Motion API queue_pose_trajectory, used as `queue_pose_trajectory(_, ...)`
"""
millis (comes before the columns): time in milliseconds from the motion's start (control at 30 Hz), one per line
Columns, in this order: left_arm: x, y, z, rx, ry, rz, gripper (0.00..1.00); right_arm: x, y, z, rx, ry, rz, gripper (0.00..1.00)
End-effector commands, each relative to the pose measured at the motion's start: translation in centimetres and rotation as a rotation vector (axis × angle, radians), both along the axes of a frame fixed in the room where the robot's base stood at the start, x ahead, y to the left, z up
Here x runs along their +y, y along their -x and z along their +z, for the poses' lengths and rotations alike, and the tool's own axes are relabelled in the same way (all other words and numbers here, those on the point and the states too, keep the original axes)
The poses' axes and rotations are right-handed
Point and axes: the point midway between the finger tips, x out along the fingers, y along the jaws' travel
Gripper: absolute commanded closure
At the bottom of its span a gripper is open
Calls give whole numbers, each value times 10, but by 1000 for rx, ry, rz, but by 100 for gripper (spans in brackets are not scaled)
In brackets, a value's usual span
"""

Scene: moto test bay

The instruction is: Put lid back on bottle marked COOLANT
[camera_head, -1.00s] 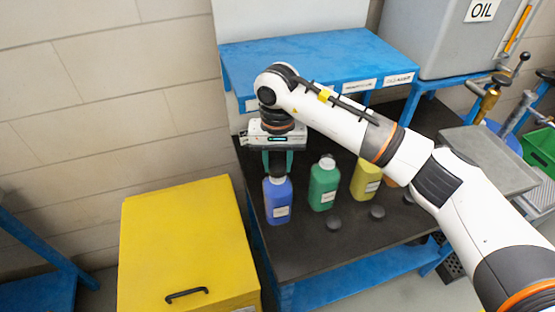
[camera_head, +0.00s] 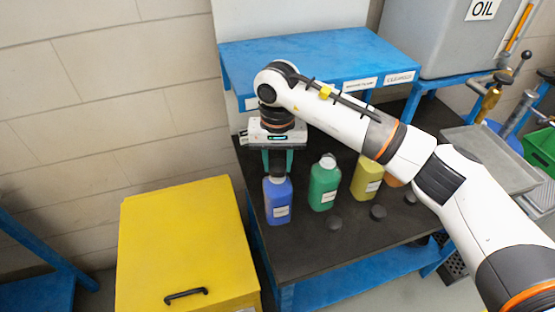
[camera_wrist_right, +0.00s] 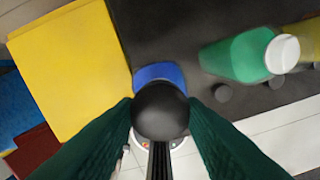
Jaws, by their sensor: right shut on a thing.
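My right gripper (camera_head: 277,162) points down over the blue bottle (camera_head: 277,201), with its green fingers shut on a black lid (camera_head: 277,171). In the right wrist view the round black lid (camera_wrist_right: 160,108) sits between the fingers and covers much of the blue bottle (camera_wrist_right: 158,73). The lid is at the bottle's mouth; I cannot tell whether it is seated or just above. The blue bottle stands upright and has a white label (camera_head: 281,211) too small to read, so I cannot confirm COOLANT. My left gripper is not in view.
A green bottle (camera_head: 323,187) with a white top and a yellow bottle (camera_head: 366,180) stand to the right. Loose black lids (camera_head: 334,223) lie in front of them on the dark tabletop (camera_head: 300,250). A blue shelf (camera_head: 300,60) is behind; a yellow cabinet (camera_head: 180,240) stands left.

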Motion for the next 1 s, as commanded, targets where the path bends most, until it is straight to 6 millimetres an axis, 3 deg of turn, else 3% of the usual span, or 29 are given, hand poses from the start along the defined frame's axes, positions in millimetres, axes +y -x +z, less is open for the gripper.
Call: queue_pose_trajectory(1000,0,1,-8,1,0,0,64,0,0,0,0,0,-1,84)
